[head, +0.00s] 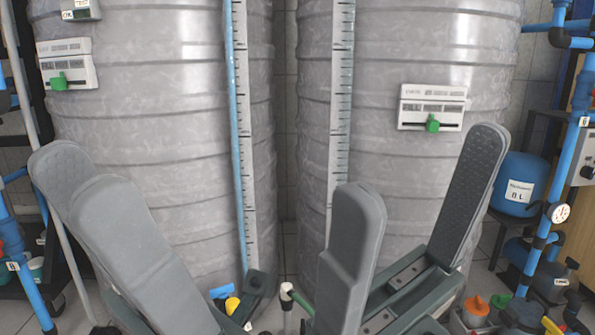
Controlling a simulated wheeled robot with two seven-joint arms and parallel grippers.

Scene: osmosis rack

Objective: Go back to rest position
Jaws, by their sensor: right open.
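My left gripper (81,168) is at the lower left, in front of the left grey tank (160,140). Its two grey fingers overlap in the picture, so its opening is hard to judge. I see nothing held between them. My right gripper (425,165) is at the lower right, in front of the right grey tank (410,50). Its two fingers stand wide apart and the space between them is empty. Both grippers point upward in the head view.
White boxes with green levers are on the left tank (67,65) and right tank (432,108). Blue pipes (555,170) and a blue vessel (515,183) stand at the right. More blue pipes (25,260) stand at the left. Small coloured fittings (476,307) are low down.

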